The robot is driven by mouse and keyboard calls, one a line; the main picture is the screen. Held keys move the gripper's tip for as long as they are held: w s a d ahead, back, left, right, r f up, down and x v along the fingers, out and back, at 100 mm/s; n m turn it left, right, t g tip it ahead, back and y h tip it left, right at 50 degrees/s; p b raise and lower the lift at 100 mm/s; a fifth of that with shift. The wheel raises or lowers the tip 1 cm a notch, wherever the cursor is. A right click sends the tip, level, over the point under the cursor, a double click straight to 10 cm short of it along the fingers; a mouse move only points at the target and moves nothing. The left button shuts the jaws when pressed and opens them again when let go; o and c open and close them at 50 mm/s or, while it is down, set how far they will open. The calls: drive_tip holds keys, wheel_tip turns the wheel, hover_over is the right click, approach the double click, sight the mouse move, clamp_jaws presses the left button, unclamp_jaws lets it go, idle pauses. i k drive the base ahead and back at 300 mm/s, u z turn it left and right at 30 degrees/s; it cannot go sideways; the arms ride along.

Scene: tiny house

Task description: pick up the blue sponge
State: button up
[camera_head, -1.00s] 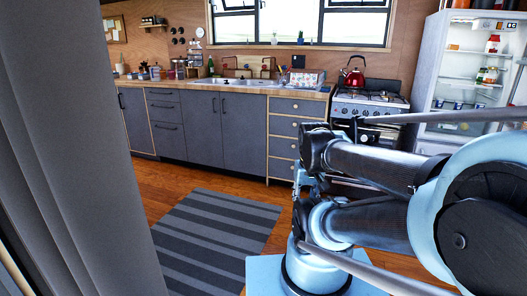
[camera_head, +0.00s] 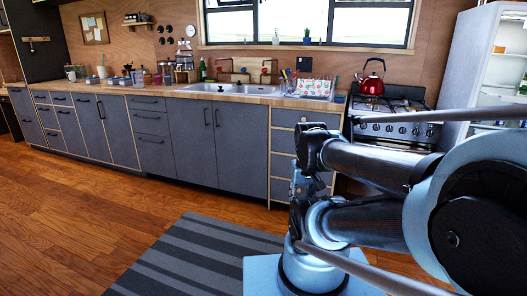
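I cannot make out a blue sponge in the head view. The wooden counter (camera_head: 262,99) runs along the back wall, with the sink (camera_head: 226,88) set in it and small items around it too small to tell apart. My folded arm fills the right side of the view. My gripper's fingers cannot be made out in this view.
A stove (camera_head: 388,118) bears a red kettle (camera_head: 372,84), right of the counter. A dish rack (camera_head: 309,87) stands right of the sink. An open fridge (camera_head: 486,62) is at far right. A striped rug (camera_head: 190,262) lies on the floor, which is clear at left.

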sight(338, 98)
drive_tip(key=i, duration=1.45)
drive_tip(key=z, duration=1.5)
drive_tip(key=i, duration=0.5)
drive_tip(key=u, duration=0.15)
